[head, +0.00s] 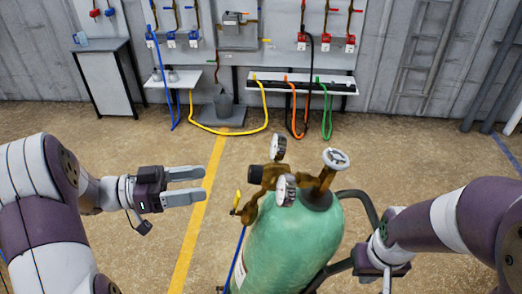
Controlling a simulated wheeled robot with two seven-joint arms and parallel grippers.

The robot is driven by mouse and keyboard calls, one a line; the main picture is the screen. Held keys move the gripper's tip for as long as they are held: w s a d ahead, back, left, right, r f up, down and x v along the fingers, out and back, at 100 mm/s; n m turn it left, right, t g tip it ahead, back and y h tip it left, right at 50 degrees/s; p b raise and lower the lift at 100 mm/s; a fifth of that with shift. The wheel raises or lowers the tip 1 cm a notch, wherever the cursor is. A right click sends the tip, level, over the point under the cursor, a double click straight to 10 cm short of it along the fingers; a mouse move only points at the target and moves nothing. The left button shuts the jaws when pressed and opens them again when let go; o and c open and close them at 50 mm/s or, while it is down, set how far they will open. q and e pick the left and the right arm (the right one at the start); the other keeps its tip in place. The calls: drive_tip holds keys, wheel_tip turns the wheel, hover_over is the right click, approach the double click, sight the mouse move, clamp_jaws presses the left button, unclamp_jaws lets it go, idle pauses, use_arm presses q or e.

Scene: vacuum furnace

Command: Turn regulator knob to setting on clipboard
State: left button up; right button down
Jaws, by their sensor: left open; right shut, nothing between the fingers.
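A green gas cylinder (293,245) stands upright in front of me. On its top sits a brass regulator (272,178) with two round gauges and a dark knob (255,174) on its left side. A white round handwheel (336,158) is on the cylinder valve. My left gripper (203,184) is open and empty, left of the regulator and apart from it, its fingers pointing right. My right gripper (387,284) is shut and empty, right of the cylinder near the bottom edge, partly cut off. I cannot make out a clipboard, and the gauge readings are too small to read.
A side table (101,46) and wall shelves with coloured hoses stand at the back. The floor between is clear.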

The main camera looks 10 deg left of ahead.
sight(249, 174)
use_arm(q)
drive_tip(key=p+x, duration=0.1)
drive_tip(key=x, duration=0.2)
drive_tip(key=p+x, duration=0.2)
drive_tip(key=x, duration=0.2)
drive_tip(key=p+x, duration=0.2)
drive_tip(key=x, duration=0.2)
drive_tip(key=shift+w+f, duration=0.15)
drive_tip(key=shift+w, duration=0.2)
drive_tip(key=shift+a+f, duration=0.1)
drive_tip(key=shift+a, duration=0.4)
drive_tip(key=shift+d, duration=0.15)
drive_tip(key=c, duration=1)
drive_tip(key=shift+f+m+b, duration=0.2)
drive_tip(key=shift+m+b, duration=0.6)
drive_tip(key=shift+b, duration=0.25)
drive_tip(key=shift+c, duration=0.2)
drive_tip(key=shift+r, duration=0.25)
drive_tip(key=o, duration=1)
drive_tip(key=shift+g, duration=0.3)
drive_tip(key=shift+o, duration=0.2)
drive_tip(key=shift+d, duration=0.1)
use_arm(e)
drive_tip(key=r, duration=0.1)
drive_tip(key=a+r, duration=0.1)
drive_tip(key=r, duration=0.1)
drive_tip(key=shift+w+a+r, duration=0.1)
drive_tip(key=shift+a+r, duration=0.05)
drive_tip(key=shift+r, duration=0.15)
